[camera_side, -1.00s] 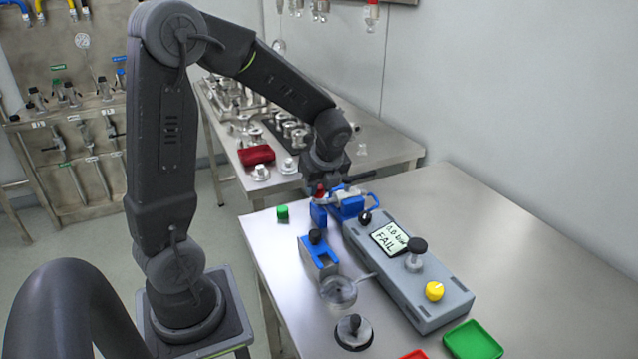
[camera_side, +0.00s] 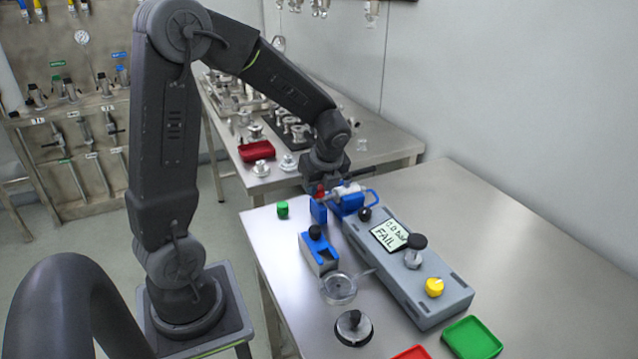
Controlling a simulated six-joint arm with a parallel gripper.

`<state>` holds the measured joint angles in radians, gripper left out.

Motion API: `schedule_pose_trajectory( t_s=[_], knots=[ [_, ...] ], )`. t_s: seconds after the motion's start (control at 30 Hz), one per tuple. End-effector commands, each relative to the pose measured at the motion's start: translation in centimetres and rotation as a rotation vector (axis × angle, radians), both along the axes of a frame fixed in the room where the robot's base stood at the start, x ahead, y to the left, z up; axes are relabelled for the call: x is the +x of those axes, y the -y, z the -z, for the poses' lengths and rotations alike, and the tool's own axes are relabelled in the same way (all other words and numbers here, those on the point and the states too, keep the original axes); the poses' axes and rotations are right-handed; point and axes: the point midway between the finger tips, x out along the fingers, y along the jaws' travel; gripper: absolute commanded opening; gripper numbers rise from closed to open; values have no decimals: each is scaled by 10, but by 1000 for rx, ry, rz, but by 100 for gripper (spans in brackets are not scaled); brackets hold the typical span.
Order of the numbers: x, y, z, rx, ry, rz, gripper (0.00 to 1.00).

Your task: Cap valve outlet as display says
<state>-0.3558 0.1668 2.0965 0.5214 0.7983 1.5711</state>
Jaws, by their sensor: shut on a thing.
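The display (camera_side: 389,235) on a grey box reads "0.0 bar FAIL". A valve with a silvery body (camera_side: 347,190) sits in a blue holder (camera_side: 349,205) at the far end of the box. My gripper (camera_side: 321,193) is at the left end of the valve, shut on a small red cap (camera_side: 320,190). The cap is close to the valve's left end; I cannot tell whether it touches the outlet, as the gripper partly hides it. A green cap (camera_side: 282,209) stands on the table to the left.
Green (camera_side: 472,337) and red (camera_side: 411,353) trays lie in front. The right table side is clear.

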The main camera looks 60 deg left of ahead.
Motion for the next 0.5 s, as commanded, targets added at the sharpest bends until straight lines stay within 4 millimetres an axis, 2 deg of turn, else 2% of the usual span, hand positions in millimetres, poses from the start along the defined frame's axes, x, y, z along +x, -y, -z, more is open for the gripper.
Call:
schedule_pose_trajectory(
  t_s=[0.2,0.23,0.5],
  knots=[
    [0,0,0,0,0,0,9],
    [0,0,0,0,0,0,34],
    [0,0,0,0,0,0,59]
  ],
)
